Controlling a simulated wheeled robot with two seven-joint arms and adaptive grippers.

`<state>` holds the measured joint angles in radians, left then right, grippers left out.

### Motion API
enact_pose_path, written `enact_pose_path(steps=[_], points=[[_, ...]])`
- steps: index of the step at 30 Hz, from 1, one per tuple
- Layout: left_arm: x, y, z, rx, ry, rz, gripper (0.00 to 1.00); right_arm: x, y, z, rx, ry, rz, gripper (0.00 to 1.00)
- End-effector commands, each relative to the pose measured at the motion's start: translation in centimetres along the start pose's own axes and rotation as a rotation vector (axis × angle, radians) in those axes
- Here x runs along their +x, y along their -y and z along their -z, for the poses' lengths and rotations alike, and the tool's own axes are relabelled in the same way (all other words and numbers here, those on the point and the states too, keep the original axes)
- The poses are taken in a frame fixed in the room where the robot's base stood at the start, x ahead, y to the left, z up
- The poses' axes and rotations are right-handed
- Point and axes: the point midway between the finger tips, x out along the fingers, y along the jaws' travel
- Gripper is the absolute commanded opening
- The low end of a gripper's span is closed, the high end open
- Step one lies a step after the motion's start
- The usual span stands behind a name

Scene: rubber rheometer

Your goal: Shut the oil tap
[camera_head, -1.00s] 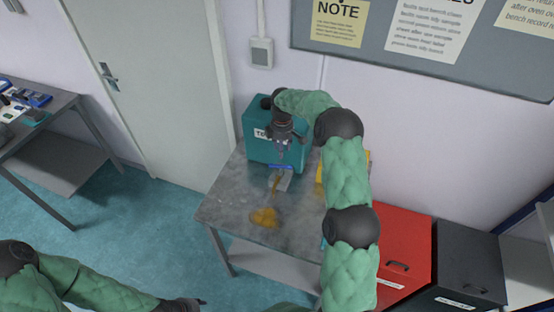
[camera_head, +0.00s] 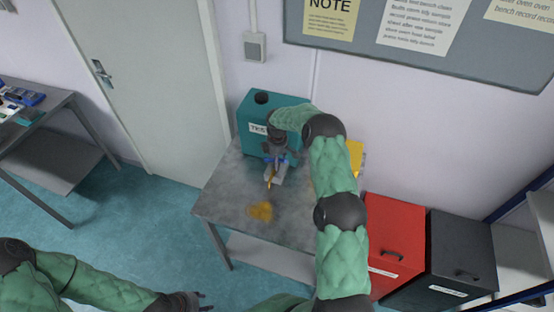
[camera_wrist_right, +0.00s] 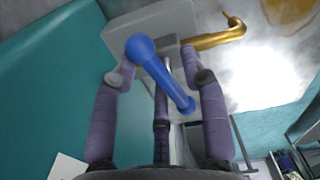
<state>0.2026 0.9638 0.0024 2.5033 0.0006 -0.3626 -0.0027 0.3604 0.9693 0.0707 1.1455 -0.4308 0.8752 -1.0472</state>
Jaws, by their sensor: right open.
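The teal oil container (camera_head: 262,105) stands at the back of the metal table. Its tap has a blue lever handle (camera_wrist_right: 165,78) and a curved brass spout (camera_wrist_right: 215,40); the brass spout also shows in the head view (camera_head: 270,180). My right gripper (camera_wrist_right: 158,68) is at the tap, with its fingers apart on either side of the blue lever. In the head view this gripper partly covers the tap, and contact with the lever cannot be told. My left gripper (camera_head: 196,301) is low at the bottom edge, away from the table; its finger opening is unclear.
An amber oil puddle (camera_head: 261,211) lies on the metal table (camera_head: 225,205) in front of the tap. A yellow object (camera_head: 355,155) is partly hidden behind my right arm. A red bin (camera_head: 393,245) and a dark bin (camera_head: 460,262) stand right of the table.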

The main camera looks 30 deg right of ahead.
Motion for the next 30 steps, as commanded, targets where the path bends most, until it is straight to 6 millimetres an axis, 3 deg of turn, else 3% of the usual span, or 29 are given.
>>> enact_pose_path(steps=[4, 8, 9, 18, 30], points=[[0.0, 0.0, 0.0, 0.0, 0.0, 0.0, 0.4, 0.0, 0.0, 0.0, 0.0, 0.0, 0.0, 0.41], [0.0, 0.0, 0.0, 0.0, 0.0, 0.0, 0.4, 0.0, 0.0, 0.0, 0.001, 0.0, 0.0, 0.04], [0.0, 0.0, 0.0, 0.0, 0.0, 0.0, 0.4, 0.0, 0.0, 0.0, 0.001, 0.0, 0.0, 0.0], [0.3, 0.1, 0.0, 0.0, 0.0, 0.0, 0.4, 0.0, 0.0, 0.0, 0.015, 0.0, 0.0, 0.0], [3.0, 1.1, 0.1, 0.0, 0.0, 0.0, 0.4, 0.1, 0.1, -0.1, 0.249, 0.0, 0.0, 0.0]])
